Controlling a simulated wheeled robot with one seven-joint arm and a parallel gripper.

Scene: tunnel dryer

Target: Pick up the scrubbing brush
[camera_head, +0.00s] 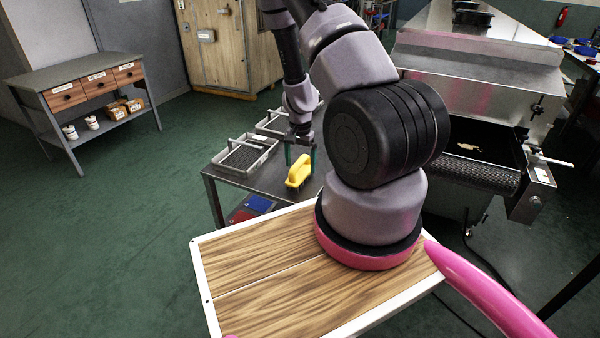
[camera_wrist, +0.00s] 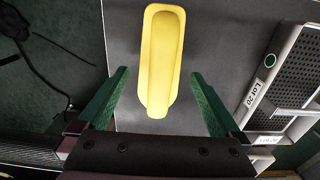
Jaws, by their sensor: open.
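The scrubbing brush (camera_head: 299,172) has a yellow handle and sits on a grey metal table (camera_head: 222,183). In the wrist view the yellow brush (camera_wrist: 161,60) lies lengthwise, its near end between the tips of my gripper's green fingers. My gripper (camera_wrist: 158,82) is open, with a finger on each side of the brush and a gap on both sides. In the head view my gripper (camera_head: 301,158) is over the table at the brush. The bristles are hidden.
A metal tray (camera_head: 268,150) labelled Lot 20 in the wrist view (camera_wrist: 262,88) lies beside the brush, with another tray (camera_head: 262,126) behind it. A dryer with a conveyor (camera_head: 480,172) stands at the right. A drawer bench (camera_head: 75,93) stands at the left. Green floor is clear at left.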

